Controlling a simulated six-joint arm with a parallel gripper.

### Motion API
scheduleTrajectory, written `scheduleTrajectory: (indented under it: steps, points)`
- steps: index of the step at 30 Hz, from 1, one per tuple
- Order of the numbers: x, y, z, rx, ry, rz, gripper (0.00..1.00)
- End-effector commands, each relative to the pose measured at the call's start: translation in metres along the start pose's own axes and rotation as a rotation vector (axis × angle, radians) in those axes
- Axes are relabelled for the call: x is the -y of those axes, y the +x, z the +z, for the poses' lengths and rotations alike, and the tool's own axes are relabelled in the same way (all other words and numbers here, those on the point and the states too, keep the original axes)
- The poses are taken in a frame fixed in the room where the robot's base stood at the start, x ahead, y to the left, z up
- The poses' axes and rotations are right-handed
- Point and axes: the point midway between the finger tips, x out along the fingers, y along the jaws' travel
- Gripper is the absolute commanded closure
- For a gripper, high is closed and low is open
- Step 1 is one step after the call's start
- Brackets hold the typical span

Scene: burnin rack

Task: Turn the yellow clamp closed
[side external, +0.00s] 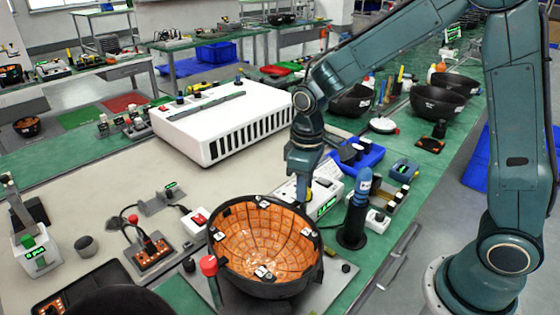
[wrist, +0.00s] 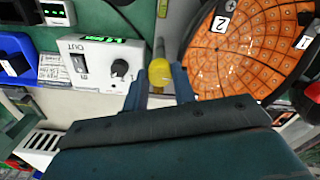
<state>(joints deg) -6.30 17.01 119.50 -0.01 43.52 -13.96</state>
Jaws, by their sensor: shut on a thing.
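The yellow clamp's round knob (wrist: 159,73) sits between the two fingers of my gripper (wrist: 158,88) in the wrist view, beside the orange-lined black bowl (wrist: 245,50). My gripper is shut on this knob. A grey shaft runs on from the knob, away from the camera. In the side view my gripper (side external: 303,185) points down just behind the bowl (side external: 265,250). A bit of yellow (side external: 309,194) shows at its fingers; the rest of the clamp there is hidden by the bowl's rim and my gripper.
A white box with a dial and green display (wrist: 105,62) stands close to my gripper. A red-topped post (side external: 208,266) stands at the bowl's front left. The grey mat at left has free room.

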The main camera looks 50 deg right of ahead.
Motion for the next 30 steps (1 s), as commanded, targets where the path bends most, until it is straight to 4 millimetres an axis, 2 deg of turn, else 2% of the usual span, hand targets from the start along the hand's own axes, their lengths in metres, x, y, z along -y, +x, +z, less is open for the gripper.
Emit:
scheduleTrajectory:
  steps: [13, 14, 17, 30]
  points:
    - [-0.0001, -0.0012, -0.0006, -0.003, -0.015, 0.001, 0.96]
    - [-0.0001, -0.0012, -0.0006, -0.003, -0.015, 0.001, 0.7]
    - [-0.0001, -0.001, -0.0006, -0.002, -0.015, 0.001, 0.52]
    - [-0.0001, -0.0044, -0.0006, -0.002, -0.014, 0.001, 0.52]
